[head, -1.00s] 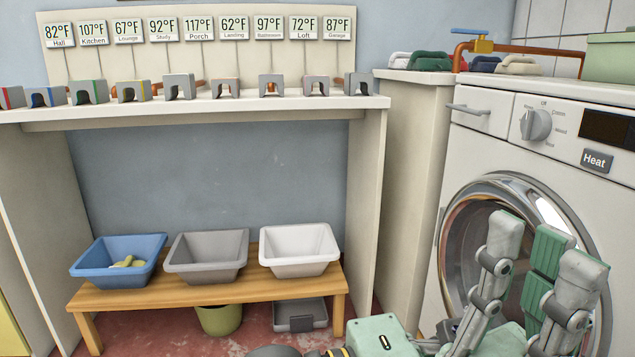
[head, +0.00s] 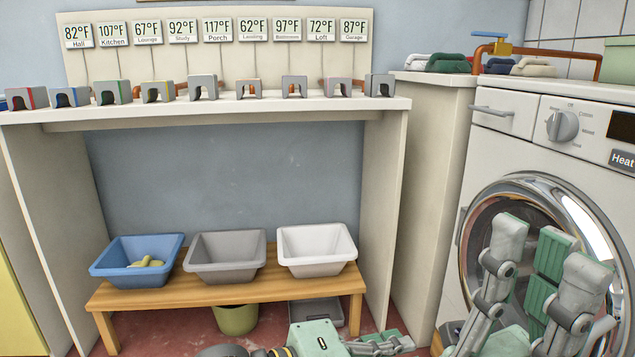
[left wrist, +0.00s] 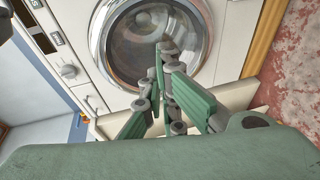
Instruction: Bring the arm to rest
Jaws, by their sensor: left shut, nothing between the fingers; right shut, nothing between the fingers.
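My right gripper (head: 548,250) stands upright at the lower right of the head view, in front of the round glass door of the white machine (head: 520,125). It is shut and holds nothing. My left gripper (head: 385,343) is low at the bottom edge of the head view, partly cut off, left of the right gripper. In the left wrist view its fingers (left wrist: 165,60) are shut and empty, with the machine's round door (left wrist: 150,40) beyond them.
A wooden bench (head: 185,293) carries a blue bin (head: 125,275) with a yellowish item, a grey bin (head: 225,260) and a white bin (head: 318,252). A white shelf (head: 240,106) above holds several grey clips. Folded cloths (head: 445,62) lie on the counter.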

